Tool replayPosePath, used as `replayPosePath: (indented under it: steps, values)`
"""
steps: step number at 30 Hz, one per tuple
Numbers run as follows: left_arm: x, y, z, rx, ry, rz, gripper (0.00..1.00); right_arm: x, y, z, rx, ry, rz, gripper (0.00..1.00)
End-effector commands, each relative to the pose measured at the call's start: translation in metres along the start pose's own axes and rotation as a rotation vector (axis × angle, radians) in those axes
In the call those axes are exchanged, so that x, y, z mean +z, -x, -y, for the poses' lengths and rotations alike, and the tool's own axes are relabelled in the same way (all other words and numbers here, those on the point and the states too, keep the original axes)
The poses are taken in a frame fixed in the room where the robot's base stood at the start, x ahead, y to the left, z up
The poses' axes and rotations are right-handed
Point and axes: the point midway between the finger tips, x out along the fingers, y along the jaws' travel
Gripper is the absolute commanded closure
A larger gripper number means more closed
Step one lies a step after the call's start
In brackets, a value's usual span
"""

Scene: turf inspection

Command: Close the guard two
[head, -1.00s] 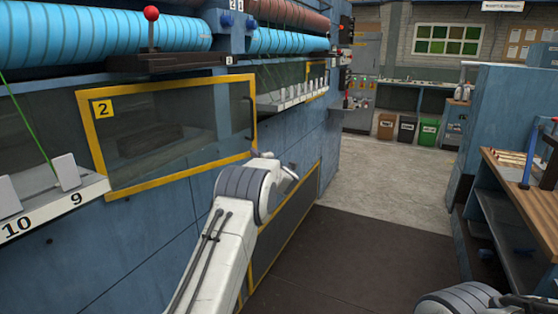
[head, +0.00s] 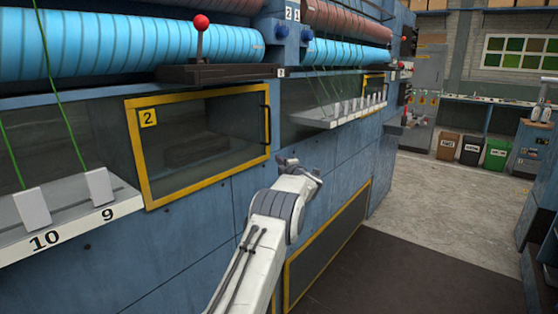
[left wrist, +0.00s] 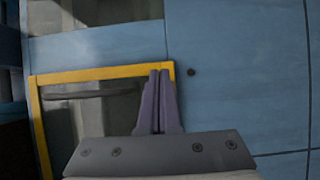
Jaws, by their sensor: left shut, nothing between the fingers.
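Guard two (head: 258,148) is a yellow-framed clear panel with a yellow "2" label on the machine front. A dark upright handle (head: 267,125) is by its right edge. The guard's lower edge runs parallel to the machine front; I cannot tell whether it is fully flush. My left gripper (head: 285,160) is just right of the guard's lower right corner in the head view. In the left wrist view, the shut, empty fingers (left wrist: 158,75) overlap a corner of the yellow frame (left wrist: 105,73), with the handle (left wrist: 92,94) beside them. Contact is unclear. My right gripper is out of view.
A white shelf (head: 75,230) numbered 10 and 9 juts out left of the guard. Another shelf (head: 310,122) with several white pieces is to its right. A red-knobbed lever (head: 200,40) stands above. Dark floor mat (head: 420,265) is clear at lower right.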

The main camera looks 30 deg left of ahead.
Motion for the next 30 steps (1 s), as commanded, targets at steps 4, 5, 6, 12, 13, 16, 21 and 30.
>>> replayPosePath:
  steps: [4,5,6,12,13,16,21,30]
  values:
    - [-0.001,0.000,0.000,0.000,0.000,-0.001,1.00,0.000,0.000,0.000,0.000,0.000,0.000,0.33]
    - [-0.001,0.000,0.000,0.000,0.000,-0.001,1.00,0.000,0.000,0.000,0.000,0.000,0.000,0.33]
    - [0.000,0.001,0.000,0.000,0.000,-0.001,1.00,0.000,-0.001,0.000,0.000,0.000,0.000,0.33]
    - [0.011,0.019,0.001,0.001,0.001,-0.001,1.00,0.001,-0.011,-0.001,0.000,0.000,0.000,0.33]
    - [0.014,0.024,0.001,0.000,0.000,-0.001,1.00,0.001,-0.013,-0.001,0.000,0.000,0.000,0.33]
    - [0.024,0.043,0.002,0.000,0.001,-0.002,1.00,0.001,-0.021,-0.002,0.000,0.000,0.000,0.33]
    - [0.043,0.077,0.002,0.001,0.002,-0.003,1.00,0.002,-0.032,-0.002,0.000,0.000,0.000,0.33]
    - [0.063,0.112,0.000,0.000,0.001,-0.007,1.00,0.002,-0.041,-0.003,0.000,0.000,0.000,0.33]
